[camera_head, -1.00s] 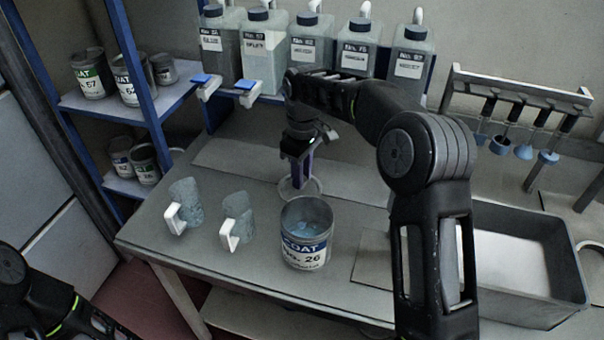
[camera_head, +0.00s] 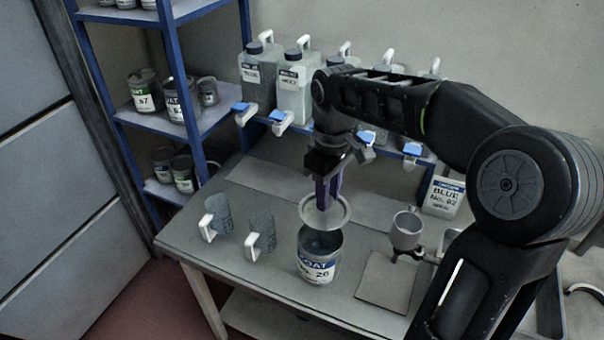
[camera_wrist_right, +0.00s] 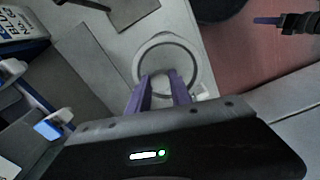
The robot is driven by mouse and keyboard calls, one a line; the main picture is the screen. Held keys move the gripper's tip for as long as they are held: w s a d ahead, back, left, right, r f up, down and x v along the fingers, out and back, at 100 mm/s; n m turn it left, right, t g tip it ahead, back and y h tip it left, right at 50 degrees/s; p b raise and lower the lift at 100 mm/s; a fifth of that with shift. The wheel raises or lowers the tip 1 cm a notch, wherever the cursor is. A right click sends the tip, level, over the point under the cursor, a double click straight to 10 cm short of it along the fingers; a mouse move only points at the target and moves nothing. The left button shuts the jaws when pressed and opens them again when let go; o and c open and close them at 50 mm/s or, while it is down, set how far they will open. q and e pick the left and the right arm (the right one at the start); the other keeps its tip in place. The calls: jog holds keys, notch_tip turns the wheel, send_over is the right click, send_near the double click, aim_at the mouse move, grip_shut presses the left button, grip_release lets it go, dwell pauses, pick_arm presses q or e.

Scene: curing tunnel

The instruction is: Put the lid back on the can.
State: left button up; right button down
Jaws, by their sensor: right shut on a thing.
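The can (camera_head: 318,262), grey with a blue and white label reading No. 26, stands upright on the table; its mouth is uncovered at the front. My right gripper (camera_head: 326,203) points down, shut on the lid (camera_head: 338,216), a round pale disc with a raised rim. The lid is above the can's back edge, apart from its mouth. In the right wrist view the lid (camera_wrist_right: 166,42) lies at the purple fingertips (camera_wrist_right: 165,84) and hides most of what is below. What seems to be my left gripper (camera_wrist_right: 270,20) shows at that view's upper right, its opening unclear.
Two mugs with white handles (camera_head: 217,217) (camera_head: 261,234) stand left of the can. A grey cup (camera_head: 407,231) and a flat plate (camera_head: 386,283) are to its right. Jugs and blue-topped taps (camera_head: 279,117) line the back. A blue shelf (camera_head: 215,118) holds cans at left.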

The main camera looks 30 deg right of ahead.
aim_at(324, 219)
jog(key=shift+s+a+f, duration=0.15)
jog(key=shift+a+f, duration=0.15)
jog(key=shift+f, duration=0.15)
notch_tip(324, 219, down, 5)
jog(key=b, duration=0.4)
jog(key=shift+r, duration=0.2)
jog(key=shift+f+b, duration=0.5)
jog(key=shift+f, duration=0.4)
dwell(0.5)
jog(key=shift+f, duration=0.15)
dwell(0.6)
